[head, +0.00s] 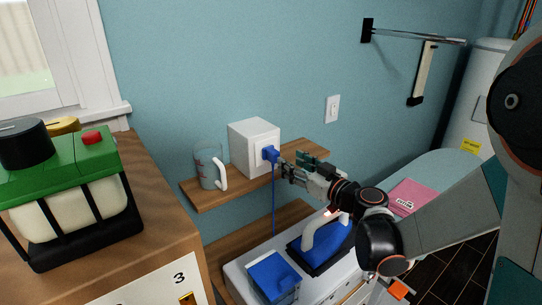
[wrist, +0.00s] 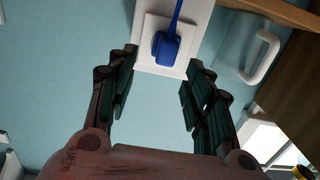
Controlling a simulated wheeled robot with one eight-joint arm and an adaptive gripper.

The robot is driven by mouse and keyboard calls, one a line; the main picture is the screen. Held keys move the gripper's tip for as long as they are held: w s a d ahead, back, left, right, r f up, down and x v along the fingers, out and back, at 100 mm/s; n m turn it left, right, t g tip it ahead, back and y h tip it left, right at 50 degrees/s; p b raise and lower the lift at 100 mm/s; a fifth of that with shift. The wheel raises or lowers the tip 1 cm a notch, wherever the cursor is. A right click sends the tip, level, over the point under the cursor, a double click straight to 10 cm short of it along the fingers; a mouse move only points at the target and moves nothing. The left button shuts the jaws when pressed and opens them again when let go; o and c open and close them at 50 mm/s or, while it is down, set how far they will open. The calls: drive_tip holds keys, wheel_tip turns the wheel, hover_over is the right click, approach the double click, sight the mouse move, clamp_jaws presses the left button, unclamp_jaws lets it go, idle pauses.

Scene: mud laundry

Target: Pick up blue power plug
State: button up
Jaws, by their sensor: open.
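The blue power plug (head: 270,154) sits in the right-hand face of a white box (head: 250,143) on the wall shelf. Its blue cord (head: 273,205) hangs down past the shelf. In the wrist view the plug (wrist: 165,47) lies at the top centre, against a white plate, with its cord running up out of frame. My gripper (head: 283,169) is just right of the plug in the head view. In the wrist view my gripper (wrist: 161,70) is open and empty, with one finger on each side below the plug. The plug appears just beyond the fingertips.
A clear measuring jug (head: 207,167) with a white handle stands left of the box on the wooden shelf (head: 197,198). Below are a blue-and-white iron (head: 325,242) and a blue-topped container (head: 272,273). A wooden cabinet (head: 165,215) carries a green-topped caddy (head: 75,160) at left.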

sight(277, 155)
drive_tip(key=shift+x, duration=1.25)
drive_tip(key=x, duration=0.4)
drive_tip(key=shift+s+a+r+b, duration=0.1)
drive_tip(key=shift+s+a+b, duration=0.05)
drive_tip(key=shift+a+b, duration=0.3)
drive_tip(key=shift+w+a, duration=0.2)
drive_tip(key=shift+w, duration=0.25)
drive_tip(key=shift+s+r, duration=0.1)
clamp_jaws()
